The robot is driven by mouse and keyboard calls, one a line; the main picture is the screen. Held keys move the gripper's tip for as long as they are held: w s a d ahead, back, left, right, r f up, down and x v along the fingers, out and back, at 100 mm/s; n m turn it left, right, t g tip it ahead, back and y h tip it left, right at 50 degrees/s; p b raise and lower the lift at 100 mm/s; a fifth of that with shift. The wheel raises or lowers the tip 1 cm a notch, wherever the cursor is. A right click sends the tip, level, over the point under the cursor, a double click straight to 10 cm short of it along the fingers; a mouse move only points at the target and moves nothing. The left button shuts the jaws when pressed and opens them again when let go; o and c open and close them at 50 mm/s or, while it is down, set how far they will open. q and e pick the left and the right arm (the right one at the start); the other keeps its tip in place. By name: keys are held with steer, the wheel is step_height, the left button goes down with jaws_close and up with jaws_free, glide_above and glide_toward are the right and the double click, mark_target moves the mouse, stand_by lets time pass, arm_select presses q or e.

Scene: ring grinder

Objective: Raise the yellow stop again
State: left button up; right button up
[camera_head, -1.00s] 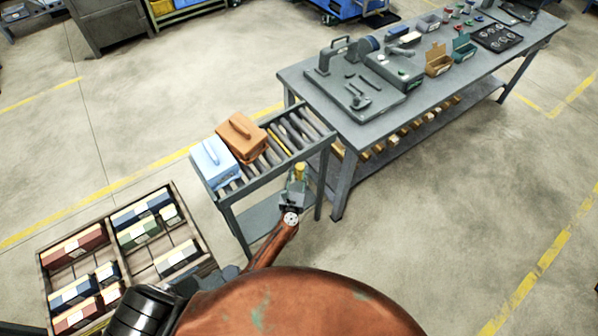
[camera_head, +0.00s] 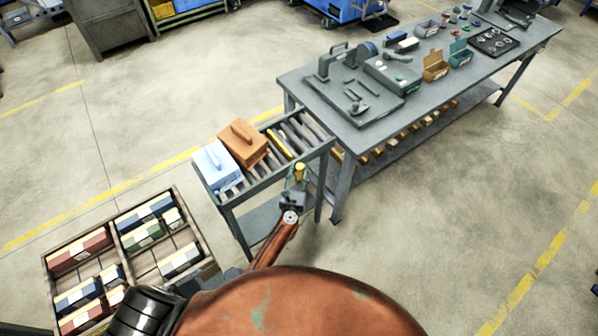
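A short roller conveyor stand (camera_head: 262,183) is at the centre. A yellow bar (camera_head: 279,144), which looks like the stop, lies across its rollers just right of an orange-brown case (camera_head: 243,143) and stands out clearly. A yellow knob (camera_head: 299,171) shows at the conveyor's near right side. My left gripper (camera_head: 296,190) is right at this knob, at the end of my orange arm. The fingers are small and seen from behind, so I cannot tell whether they are closed on the knob. My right gripper is out of view.
A light-blue case (camera_head: 217,166) sits left of the orange-brown one on the rollers. A grey workbench (camera_head: 420,101) with tools and fixtures stands to the right. A divided wooden crate (camera_head: 50,244) of boxes is at lower left. Open floor lies at right.

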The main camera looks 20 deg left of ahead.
arm_select(q)
steer(key=shift+s+f, duration=0.1)
steer(key=shift+s+f, duration=0.1)
steer(key=shift+s, duration=0.1)
steer(key=s+d, duration=0.1)
steer(key=s, duration=1)
steer(key=shift+s+d, duration=0.25)
